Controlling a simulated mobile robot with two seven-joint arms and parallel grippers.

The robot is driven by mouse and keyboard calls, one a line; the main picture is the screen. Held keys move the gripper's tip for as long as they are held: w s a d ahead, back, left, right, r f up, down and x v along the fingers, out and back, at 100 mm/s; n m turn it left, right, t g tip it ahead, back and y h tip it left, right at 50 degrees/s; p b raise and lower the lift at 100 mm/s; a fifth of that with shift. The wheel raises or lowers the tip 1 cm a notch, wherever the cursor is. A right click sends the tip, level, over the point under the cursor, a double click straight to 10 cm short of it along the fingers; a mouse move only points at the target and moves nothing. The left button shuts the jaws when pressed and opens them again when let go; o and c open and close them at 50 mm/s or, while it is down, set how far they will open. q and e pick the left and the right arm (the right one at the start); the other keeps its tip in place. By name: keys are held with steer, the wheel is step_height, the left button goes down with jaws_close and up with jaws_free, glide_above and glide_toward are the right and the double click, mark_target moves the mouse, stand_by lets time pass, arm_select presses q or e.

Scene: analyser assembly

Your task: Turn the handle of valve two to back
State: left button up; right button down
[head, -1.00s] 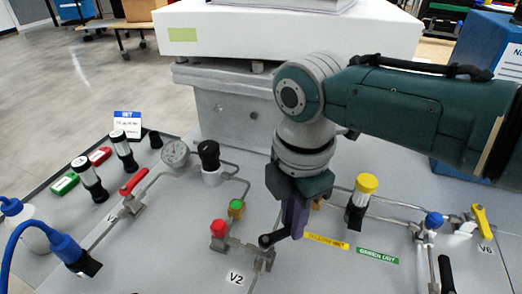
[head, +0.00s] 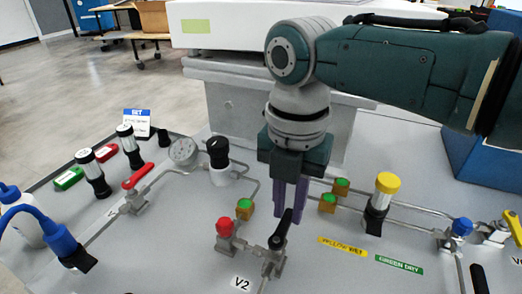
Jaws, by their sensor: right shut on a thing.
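Valve two (head: 272,260), beside the "V2" label (head: 241,282), has a black lever handle (head: 281,231). The handle runs from its pivot up the picture and slightly right, toward the back. My right gripper (head: 289,208) points down, with its purple fingers on either side of the handle's far end. It is shut on the handle, and the fingers partly hide the tip. My left gripper is not in view.
A red-capped fitting (head: 225,228) stands just left of valve two, and a green-topped fitting (head: 244,208) behind it. A yellow-capped cylinder (head: 381,203) stands to the right. A red-handled valve (head: 134,190) and a gauge (head: 184,152) are at left.

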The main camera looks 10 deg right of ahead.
mark_target(287, 215)
steer(key=shift+a, duration=0.1)
stand_by(0.4)
steer(key=c, duration=0.8)
jaws_free()
step_height(287, 215, up, 10)
steer(key=p, duration=0.2)
